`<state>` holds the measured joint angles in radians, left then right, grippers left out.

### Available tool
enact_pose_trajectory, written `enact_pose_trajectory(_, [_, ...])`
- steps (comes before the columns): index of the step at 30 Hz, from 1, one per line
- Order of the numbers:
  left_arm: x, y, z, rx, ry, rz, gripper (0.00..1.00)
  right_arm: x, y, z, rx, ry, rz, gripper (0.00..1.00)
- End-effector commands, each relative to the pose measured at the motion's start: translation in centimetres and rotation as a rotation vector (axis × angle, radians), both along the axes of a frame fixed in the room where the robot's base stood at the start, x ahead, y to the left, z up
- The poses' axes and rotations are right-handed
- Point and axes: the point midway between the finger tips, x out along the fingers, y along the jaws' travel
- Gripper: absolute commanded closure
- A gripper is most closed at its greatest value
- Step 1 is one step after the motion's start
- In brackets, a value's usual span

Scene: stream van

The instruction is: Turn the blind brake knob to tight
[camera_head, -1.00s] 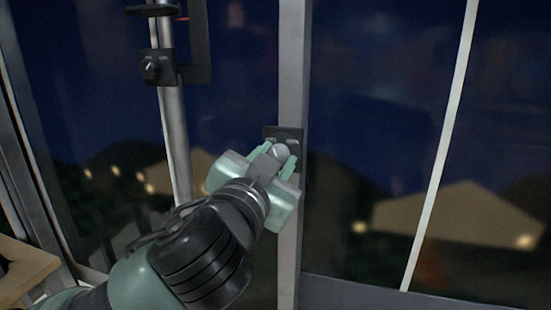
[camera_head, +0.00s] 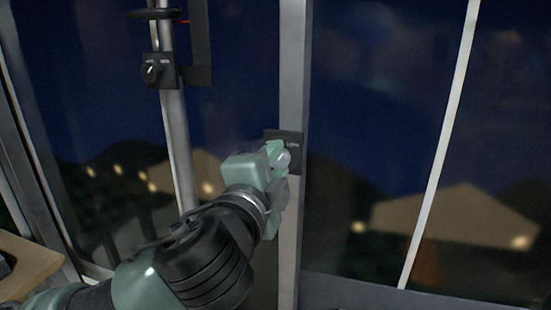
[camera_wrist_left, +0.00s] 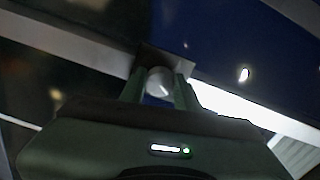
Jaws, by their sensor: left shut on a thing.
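The blind brake knob (camera_head: 283,158) is a small light-grey round knob on a dark square plate (camera_head: 297,139). The plate is fixed to the vertical window post in the middle of the head view. My left gripper (camera_head: 279,158) is shut on the knob, its pale green fingers on either side of it. In the left wrist view the knob (camera_wrist_left: 160,82) sits between the two fingertips, in front of the dark plate (camera_wrist_left: 166,58). Part of the plate and its markings are hidden or too small to read. My right gripper is not in view.
Another small knob (camera_head: 152,71) on a dark bracket is on a metal pole (camera_head: 176,140) to the left. A dark disc (camera_head: 153,13) is above it. Large dark windows flank the grey post (camera_head: 292,70). A wooden surface edge (camera_head: 28,262) is at lower left.

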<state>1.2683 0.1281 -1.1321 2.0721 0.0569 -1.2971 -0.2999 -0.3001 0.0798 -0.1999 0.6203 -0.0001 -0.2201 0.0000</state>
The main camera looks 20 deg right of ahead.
Motion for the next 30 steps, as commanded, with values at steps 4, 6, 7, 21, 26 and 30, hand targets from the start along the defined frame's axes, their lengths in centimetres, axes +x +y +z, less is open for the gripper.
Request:
enact_pose_trajectory(4, [-0.02,-0.02,0.02,0.077,-0.050,0.000,1.00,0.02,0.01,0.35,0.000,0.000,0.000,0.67])
enact_pose_trajectory(6, [-0.03,-0.03,-0.01,0.106,-0.069,0.000,1.00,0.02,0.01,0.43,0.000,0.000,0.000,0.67])
enact_pose_trajectory(7, [-0.03,-0.03,-0.02,0.118,-0.077,-0.001,1.00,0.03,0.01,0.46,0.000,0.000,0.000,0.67])
enact_pose_trajectory(21, [-0.04,-0.05,-0.10,0.187,-0.124,-0.001,1.00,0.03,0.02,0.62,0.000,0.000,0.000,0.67])
enact_pose_trajectory(26, [-0.05,-0.05,-0.12,0.188,-0.124,-0.002,1.00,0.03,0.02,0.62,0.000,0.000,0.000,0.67])
enact_pose_trajectory(30, [-0.05,-0.05,-0.13,0.188,-0.124,-0.002,0.63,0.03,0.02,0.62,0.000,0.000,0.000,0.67])
